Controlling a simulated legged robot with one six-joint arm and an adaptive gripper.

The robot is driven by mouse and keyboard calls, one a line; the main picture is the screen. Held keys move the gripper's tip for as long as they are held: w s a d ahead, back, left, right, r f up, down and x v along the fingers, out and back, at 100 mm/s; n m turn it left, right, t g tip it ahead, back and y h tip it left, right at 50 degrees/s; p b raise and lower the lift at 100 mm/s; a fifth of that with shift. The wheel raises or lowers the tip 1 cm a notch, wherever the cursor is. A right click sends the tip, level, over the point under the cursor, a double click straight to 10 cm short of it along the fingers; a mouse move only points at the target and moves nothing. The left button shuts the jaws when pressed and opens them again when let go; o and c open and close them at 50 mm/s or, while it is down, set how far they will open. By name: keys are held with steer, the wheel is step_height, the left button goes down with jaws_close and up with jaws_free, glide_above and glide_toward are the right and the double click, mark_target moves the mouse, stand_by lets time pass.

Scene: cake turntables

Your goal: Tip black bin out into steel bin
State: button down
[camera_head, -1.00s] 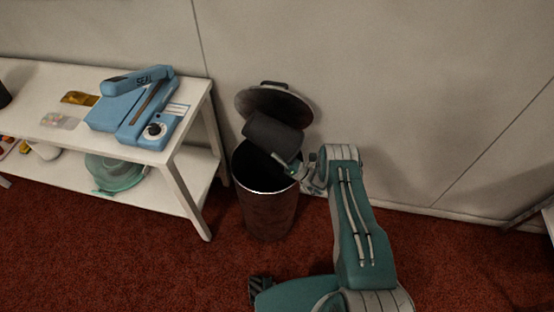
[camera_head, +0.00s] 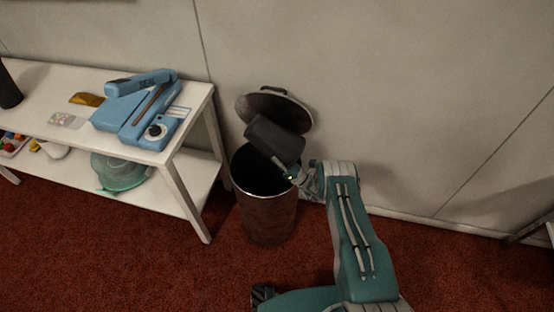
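The steel bin (camera_head: 270,215) stands on the red carpet by the wall, its round lid (camera_head: 290,108) raised and open behind it. The black bin (camera_head: 273,139) is tilted above the steel bin's mouth, in front of the lid. My gripper (camera_head: 292,174) is at the black bin's lower right end and appears to hold it by the rim. The fingertips are small and partly hidden. The inside of the steel bin is dark, and I cannot see any contents in it or in the black bin.
A white two-level table (camera_head: 187,185) stands just left of the steel bin. A blue sealing machine (camera_head: 140,112) and small packets lie on its top. A teal bowl-like item (camera_head: 120,172) is on its lower shelf.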

steer(key=shift+a, duration=0.15)
steer(key=shift+w+r, duration=0.1)
steer(key=shift+r, duration=0.9)
step_height(320, 180, down, 2)
steer(key=shift+f, duration=0.1)
stand_by(0.5)
